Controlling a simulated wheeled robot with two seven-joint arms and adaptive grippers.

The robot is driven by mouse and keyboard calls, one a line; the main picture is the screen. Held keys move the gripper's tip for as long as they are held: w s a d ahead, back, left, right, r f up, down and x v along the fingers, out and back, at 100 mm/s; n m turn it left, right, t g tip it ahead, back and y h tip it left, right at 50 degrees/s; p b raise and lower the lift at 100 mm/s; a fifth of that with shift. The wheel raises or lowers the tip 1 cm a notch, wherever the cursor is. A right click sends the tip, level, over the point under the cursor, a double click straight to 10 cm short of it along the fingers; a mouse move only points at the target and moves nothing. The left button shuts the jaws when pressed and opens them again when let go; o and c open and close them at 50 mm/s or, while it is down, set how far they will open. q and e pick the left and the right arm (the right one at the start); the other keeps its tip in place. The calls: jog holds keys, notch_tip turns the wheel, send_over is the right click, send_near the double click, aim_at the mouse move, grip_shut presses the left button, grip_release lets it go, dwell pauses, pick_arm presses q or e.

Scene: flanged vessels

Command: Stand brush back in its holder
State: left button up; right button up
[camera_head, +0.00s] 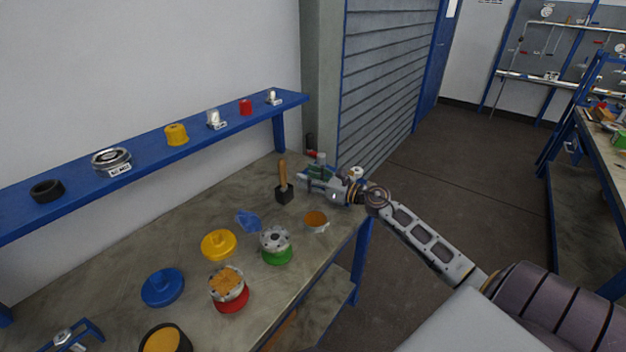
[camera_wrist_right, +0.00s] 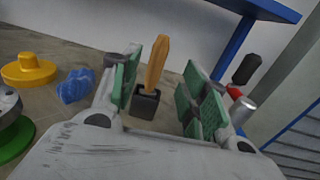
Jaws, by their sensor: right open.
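The brush (camera_head: 282,172) shows as a wooden handle standing nearly upright in a dark square holder (camera_head: 284,196) near the back of the bench. In the right wrist view the wooden handle (camera_wrist_right: 157,62) rises from the black holder (camera_wrist_right: 146,104), leaning slightly right. The brush's lower end is hidden inside the holder. My right gripper (camera_head: 311,170) is open just to the right of the brush. In the right wrist view its green-padded fingers (camera_wrist_right: 165,80) are apart, with the handle beyond and between them, nearer the left finger; I see no grip on it. My left gripper is not in view.
A blue crumpled cloth (camera_head: 248,221), yellow flanged part (camera_head: 218,244), green-based vessel (camera_head: 276,246) and orange-filled cup (camera_head: 316,221) stand nearer on the bench. A black-and-red-topped item (camera_wrist_right: 244,80) stands right of the gripper. A blue shelf (camera_head: 140,150) runs along the wall.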

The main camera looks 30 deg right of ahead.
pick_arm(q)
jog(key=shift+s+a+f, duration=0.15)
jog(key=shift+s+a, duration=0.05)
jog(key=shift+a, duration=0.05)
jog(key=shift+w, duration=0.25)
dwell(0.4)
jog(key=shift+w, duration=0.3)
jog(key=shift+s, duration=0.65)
